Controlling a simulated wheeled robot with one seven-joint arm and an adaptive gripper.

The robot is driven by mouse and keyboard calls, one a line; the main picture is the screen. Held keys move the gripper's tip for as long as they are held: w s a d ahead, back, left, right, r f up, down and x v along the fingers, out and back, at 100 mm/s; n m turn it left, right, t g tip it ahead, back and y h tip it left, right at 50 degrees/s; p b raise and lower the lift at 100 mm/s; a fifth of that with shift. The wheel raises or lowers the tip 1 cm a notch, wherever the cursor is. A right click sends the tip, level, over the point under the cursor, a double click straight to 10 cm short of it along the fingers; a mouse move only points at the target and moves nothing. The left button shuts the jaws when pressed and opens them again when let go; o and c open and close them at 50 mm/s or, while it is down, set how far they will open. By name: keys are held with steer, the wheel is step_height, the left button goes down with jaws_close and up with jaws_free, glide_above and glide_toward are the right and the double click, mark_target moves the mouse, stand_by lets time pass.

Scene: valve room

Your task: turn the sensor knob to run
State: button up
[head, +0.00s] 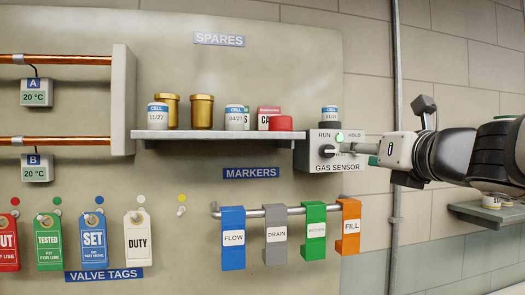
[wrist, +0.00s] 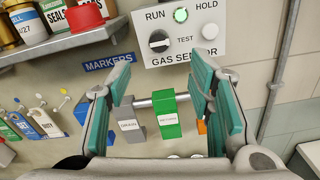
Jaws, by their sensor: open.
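The gas sensor (head: 317,160) is a pale box at the right end of the shelf. In the wrist view its panel (wrist: 235,45) carries the words RUN, TEST and HOLD. The knob (wrist: 159,41) is black with a white bar, below RUN and left of TEST. The bar lies nearly level, roughly in line with TEST. A green lamp (wrist: 181,14) shows above. My gripper (wrist: 160,78) is open and empty, its teal-padded fingers apart below the knob in the picture. In the head view my gripper (head: 366,150) reaches in from the right and hides part of the panel.
Below, coloured markers hang on a rail (head: 255,212). A vertical pipe (head: 396,60) runs right of the board.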

mark_target(331, 150)
steer(key=w, duration=0.4)
steer(key=w+a, duration=0.1)
steer(key=w, duration=0.3)
steer(key=w+a+b, duration=0.1)
steer(key=w, duration=0.3)
steer(key=shift+w+a, duration=0.2)
steer(key=shift+w, duration=0.1)
jaws_close()
